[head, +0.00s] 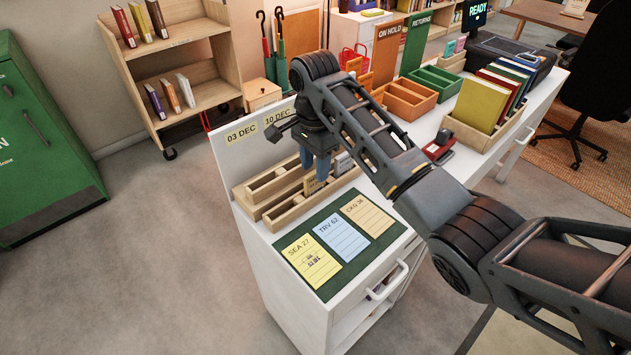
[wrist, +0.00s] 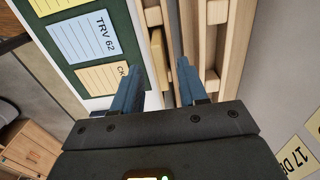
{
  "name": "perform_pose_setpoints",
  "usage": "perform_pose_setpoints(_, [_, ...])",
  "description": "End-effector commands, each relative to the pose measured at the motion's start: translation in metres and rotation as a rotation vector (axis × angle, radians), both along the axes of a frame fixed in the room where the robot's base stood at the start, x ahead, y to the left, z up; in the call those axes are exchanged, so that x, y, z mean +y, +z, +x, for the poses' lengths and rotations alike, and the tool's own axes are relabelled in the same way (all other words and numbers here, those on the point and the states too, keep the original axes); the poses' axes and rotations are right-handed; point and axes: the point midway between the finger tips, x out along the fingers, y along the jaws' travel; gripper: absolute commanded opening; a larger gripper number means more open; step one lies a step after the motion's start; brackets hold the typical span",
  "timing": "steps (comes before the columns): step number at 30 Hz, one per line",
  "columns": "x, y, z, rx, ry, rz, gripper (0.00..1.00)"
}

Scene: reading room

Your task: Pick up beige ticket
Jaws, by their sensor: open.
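The beige ticket, marked CKG 36 (head: 367,215), lies flat on the right end of a green mat (head: 389,243). Beside it lie a blue ticket, TRV 62 (head: 341,238), and a yellow ticket, SEA 27 (head: 312,262). In the wrist view the beige ticket (wrist: 103,78) is partly hidden by one finger. My gripper (head: 318,172) is over the wooden rack (head: 262,190) behind the mat, apart from the beige ticket. Its blue fingers (wrist: 160,75) are spread, with a tan card edge (wrist: 158,62) showing between them; I cannot tell whether they touch it.
The rack holds an orange-tan card (head: 313,185) and a grey card (head: 343,163). A red and black stamp-like object (head: 439,146) stands right of my arm. Orange (head: 408,99) and green (head: 436,82) trays and a book box (head: 482,132) stand farther back.

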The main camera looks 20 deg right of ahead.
Motion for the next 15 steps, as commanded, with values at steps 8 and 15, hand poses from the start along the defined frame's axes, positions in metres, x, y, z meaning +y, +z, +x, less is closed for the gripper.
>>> perform_pose_setpoints(8, [-0.002,-0.039,0.001,0.003,0.0,-0.001,0.43])
perform_pose_setpoints(15, [-0.002,-0.048,0.001,0.0,0.0,0.0,0.43])
